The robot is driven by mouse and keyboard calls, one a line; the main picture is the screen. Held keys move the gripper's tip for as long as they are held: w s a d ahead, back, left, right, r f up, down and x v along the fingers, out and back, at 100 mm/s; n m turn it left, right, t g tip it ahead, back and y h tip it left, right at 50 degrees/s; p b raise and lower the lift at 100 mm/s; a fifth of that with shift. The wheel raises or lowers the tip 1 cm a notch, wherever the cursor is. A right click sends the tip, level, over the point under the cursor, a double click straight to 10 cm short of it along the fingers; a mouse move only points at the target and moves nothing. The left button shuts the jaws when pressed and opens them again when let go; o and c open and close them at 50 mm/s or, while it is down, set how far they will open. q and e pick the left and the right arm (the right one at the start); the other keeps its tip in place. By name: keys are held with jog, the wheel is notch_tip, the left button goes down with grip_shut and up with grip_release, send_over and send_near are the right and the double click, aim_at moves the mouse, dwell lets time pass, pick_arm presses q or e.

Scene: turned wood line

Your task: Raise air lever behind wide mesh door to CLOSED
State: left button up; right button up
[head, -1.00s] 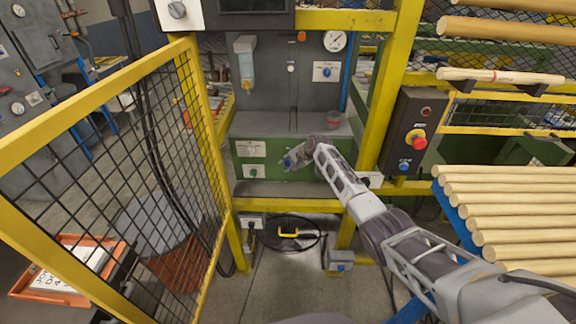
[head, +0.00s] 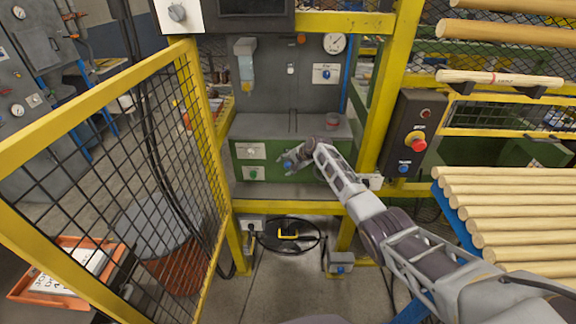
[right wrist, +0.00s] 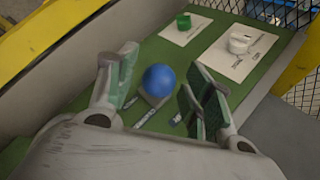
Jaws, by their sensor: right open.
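The wide mesh door (head: 105,95), yellow-framed, stands swung open at the left of the head view. Behind its opening is a green panel (head: 268,185) on a grey machine. A lever with a blue ball knob (right wrist: 159,80) stands out from this panel in the right wrist view. My right gripper (right wrist: 160,68) is open, with one finger on each side of the blue ball and visible gaps to it. In the head view my right gripper (head: 293,160) is at the panel and partly covers the lever. The lever's label is not readable. My left gripper is not in view.
A green knob (right wrist: 183,21) and a white knob (right wrist: 240,41) sit on white plates beside the lever. A yellow post (head: 385,90) and a control box with a red button (head: 418,145) stand to the right. Wooden rods (head: 510,205) lie further right.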

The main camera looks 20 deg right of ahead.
jog(key=shift+s+r, duration=0.1)
jog(key=v, duration=1.1)
jog(key=shift+s+d+r, duration=0.15)
jog(key=shift+d+r, duration=0.05)
jog(key=shift+r, duration=0.05)
dwell(0.7)
dwell(0.4)
